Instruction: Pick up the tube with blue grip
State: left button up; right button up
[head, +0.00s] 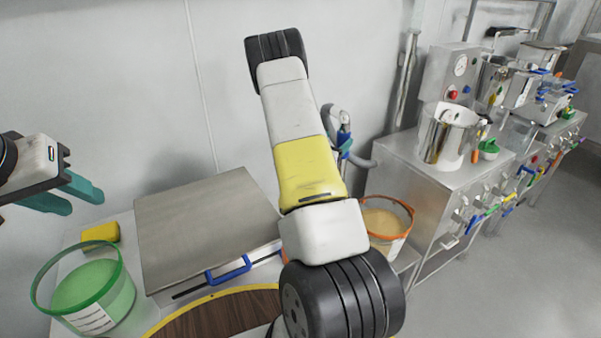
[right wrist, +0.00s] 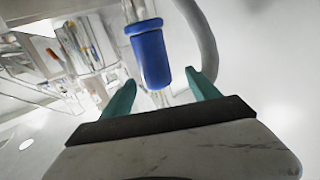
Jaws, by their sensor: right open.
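The tube with blue grip shows in the right wrist view as a blue cylinder (right wrist: 151,58) on a clear tube, with a grey hose curving to its right. It is upright, slightly tilted, and appears between the fingers of my right gripper (right wrist: 162,88). The teal fingers are open and apart from it on both sides. In the head view the tube with blue grip (head: 344,138) is by the wall, partly hidden behind my right arm, and the right gripper is hidden. My left gripper (head: 86,203) is open and empty at the left.
A green tub (head: 112,300), a yellow block (head: 100,232) and a steel-lidded box (head: 205,225) with a blue handle stand at the lower left. An orange-rimmed bucket (head: 392,245) stands right of my arm. A steel bench (head: 400,170) with a pot (head: 448,135) is further right.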

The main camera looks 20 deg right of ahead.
jog(key=shift+w+d, duration=0.35)
jog(key=shift+d, duration=0.15)
jog(key=x, duration=0.6)
jog(key=shift+s+d+f, duration=0.15)
jog(key=shift+d+f, duration=0.05)
jog(key=shift+d, duration=0.2)
grip_shut()
